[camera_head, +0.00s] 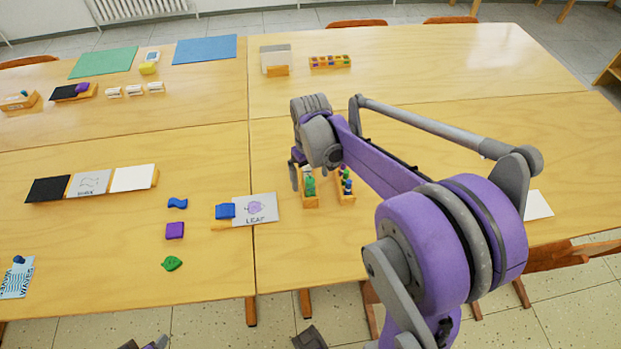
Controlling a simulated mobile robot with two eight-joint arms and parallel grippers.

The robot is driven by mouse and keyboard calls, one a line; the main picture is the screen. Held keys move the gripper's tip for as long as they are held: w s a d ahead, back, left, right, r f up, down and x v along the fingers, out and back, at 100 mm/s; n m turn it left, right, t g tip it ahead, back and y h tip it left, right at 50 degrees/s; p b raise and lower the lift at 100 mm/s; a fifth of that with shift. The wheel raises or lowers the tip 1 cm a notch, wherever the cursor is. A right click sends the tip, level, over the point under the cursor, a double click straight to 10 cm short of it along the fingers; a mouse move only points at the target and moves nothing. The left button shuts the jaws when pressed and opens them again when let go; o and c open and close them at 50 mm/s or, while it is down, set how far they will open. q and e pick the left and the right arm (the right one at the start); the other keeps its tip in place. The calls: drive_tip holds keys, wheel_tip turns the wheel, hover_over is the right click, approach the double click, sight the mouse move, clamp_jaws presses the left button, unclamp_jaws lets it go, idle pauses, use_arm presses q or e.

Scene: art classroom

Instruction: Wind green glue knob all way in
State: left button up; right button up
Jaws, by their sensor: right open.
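A green glue stick (310,186) stands in a small wooden holder (311,203) near the middle of the table. Its knob is too small to make out. My right gripper (302,178) hangs over this holder, pointing down, with its fingers beside the green glue. It is open; whether a finger touches the glue I cannot tell. A second wooden holder (346,199) with blue and green pieces stands just to the right, partly behind my right arm. My left gripper is not clearly visible.
A card marked LEAF (262,209) with a blue block (225,211) lies left of the holders. A white sheet (538,206) lies at right. The table's front middle is clear.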

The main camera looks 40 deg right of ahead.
drive_tip(key=m, duration=1.1)
drive_tip(key=shift+m, duration=0.3)
drive_tip(key=shift+c, duration=0.2)
drive_tip(key=c, duration=1.4)
